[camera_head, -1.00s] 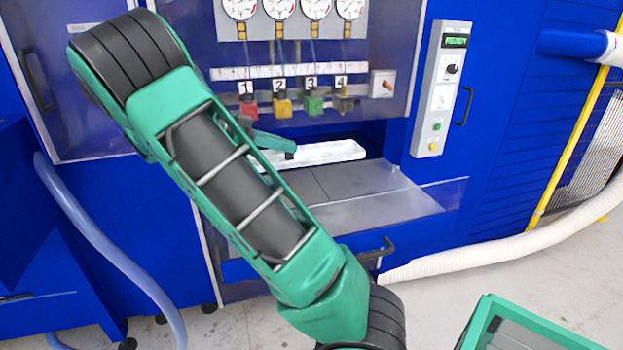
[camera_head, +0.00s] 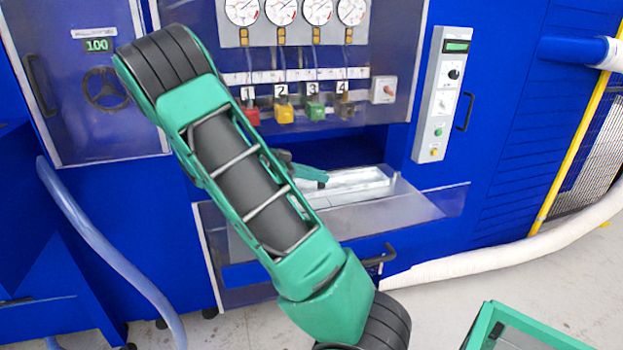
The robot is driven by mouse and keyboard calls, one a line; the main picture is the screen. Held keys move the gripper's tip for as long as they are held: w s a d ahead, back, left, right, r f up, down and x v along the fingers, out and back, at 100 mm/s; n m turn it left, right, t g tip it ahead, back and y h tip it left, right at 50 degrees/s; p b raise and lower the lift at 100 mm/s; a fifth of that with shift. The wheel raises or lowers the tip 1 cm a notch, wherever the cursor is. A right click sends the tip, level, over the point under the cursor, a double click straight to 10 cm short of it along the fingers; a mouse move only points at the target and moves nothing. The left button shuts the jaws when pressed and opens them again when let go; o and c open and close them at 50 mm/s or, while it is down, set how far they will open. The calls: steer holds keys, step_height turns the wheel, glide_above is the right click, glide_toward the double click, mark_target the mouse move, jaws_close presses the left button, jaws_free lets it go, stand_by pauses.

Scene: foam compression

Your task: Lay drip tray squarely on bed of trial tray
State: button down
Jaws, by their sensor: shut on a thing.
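The drip tray (camera_head: 362,184) is a pale, shallow, silvery piece with a raised rim, over the grey metal surface in the machine's opening. My gripper (camera_head: 318,178) shows only as a green part at the tray's left end, and it is shut on the tray. The fingertips are mostly hidden. The bed of the trial tray appears to be this grey surface (camera_head: 408,193), partly hidden by my arm and the drip tray. I cannot tell whether the drip tray touches the bed or lies square on it.
A clear guard (camera_head: 440,201) edges the grey surface, with a black handle (camera_head: 378,257) below. Numbered coloured valves (camera_head: 284,110) and gauges hang above the opening. A control box (camera_head: 440,95) stands right. A green-framed thing (camera_head: 490,325) is at lower right.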

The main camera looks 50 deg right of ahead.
steer(key=c, duration=1.8)
jaws_free()
steer(key=shift+f, duration=0.1)
steer(key=shift+c, duration=0.2)
steer(key=v, duration=1.2)
steer(key=shift+w, duration=0.1)
